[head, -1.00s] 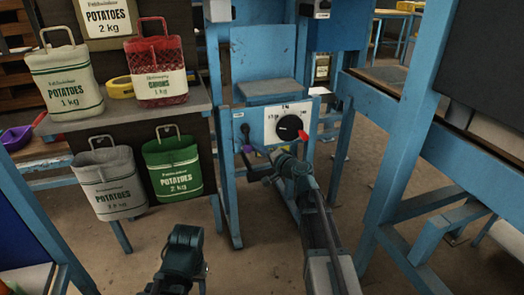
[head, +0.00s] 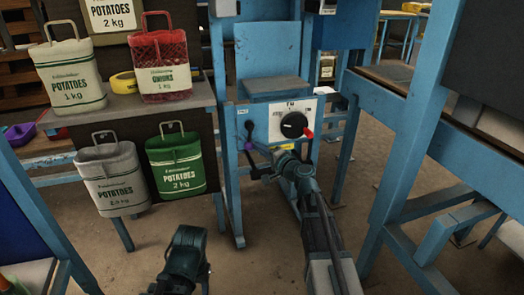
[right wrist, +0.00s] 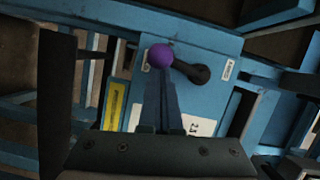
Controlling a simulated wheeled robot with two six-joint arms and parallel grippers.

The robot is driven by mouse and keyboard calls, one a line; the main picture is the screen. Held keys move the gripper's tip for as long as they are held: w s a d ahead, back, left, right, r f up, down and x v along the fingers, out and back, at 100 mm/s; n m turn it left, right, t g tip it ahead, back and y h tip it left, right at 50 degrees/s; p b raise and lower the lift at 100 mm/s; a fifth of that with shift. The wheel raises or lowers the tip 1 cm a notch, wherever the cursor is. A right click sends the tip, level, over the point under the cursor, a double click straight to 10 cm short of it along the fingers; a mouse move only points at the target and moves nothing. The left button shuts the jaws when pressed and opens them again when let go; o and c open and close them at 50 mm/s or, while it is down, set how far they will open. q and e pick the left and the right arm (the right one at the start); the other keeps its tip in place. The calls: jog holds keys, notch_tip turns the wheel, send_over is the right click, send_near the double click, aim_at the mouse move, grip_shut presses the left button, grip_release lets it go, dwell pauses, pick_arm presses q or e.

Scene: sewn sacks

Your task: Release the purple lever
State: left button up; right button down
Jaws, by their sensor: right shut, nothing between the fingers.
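The purple lever (head: 249,145) is on the front panel of the blue machine, left of the dial. Its dark arm hangs down from a pivot to the purple ball knob. In the right wrist view the purple knob (right wrist: 162,54) shows just beyond my fingertips, with the dark arm running right to its pivot. My right gripper (head: 261,149) is shut and empty, its tips pointing at the knob. They look very close to it; I cannot tell whether they touch. My left gripper (head: 187,250) is low in the head view, away from the panel; its jaws are unclear.
A black dial (head: 293,125) with a red pointer sits on a white plate right of the lever. Potato and onion sacks, such as the green sack (head: 174,163), hang and stand on a rack at left. A blue frame (head: 408,140) rises at right.

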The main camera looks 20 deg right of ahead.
aim_at(248, 147)
jog(key=shift+a+f+m+t+y+b, duration=0.15)
jog(key=shift+a+m+b, duration=0.3)
jog(key=shift+m, duration=0.1)
jog(key=shift+a+f+m+t+y+b, duration=0.15)
jog(key=shift+a+m+b, duration=0.25)
jog(key=shift+m, duration=0.15)
jog(key=shift+a+r, duration=0.15)
jog(key=shift+a, duration=0.5)
pick_arm(q)
jog(key=shift+a+f+p, duration=0.25)
jog(key=shift+a+p, duration=0.25)
jog(key=shift+p, duration=0.35)
pick_arm(e)
jog(key=a+r+m+t, duration=0.1)
jog(key=a+r+m, duration=0.3)
jog(key=a+m, duration=0.1)
jog(key=shift+s+t, duration=0.15)
jog(key=shift+t, duration=0.25)
pick_arm(q)
jog(key=shift+r, duration=0.1)
pick_arm(e)
jog(key=shift+a+r, duration=0.15)
jog(key=shift+r, duration=0.05)
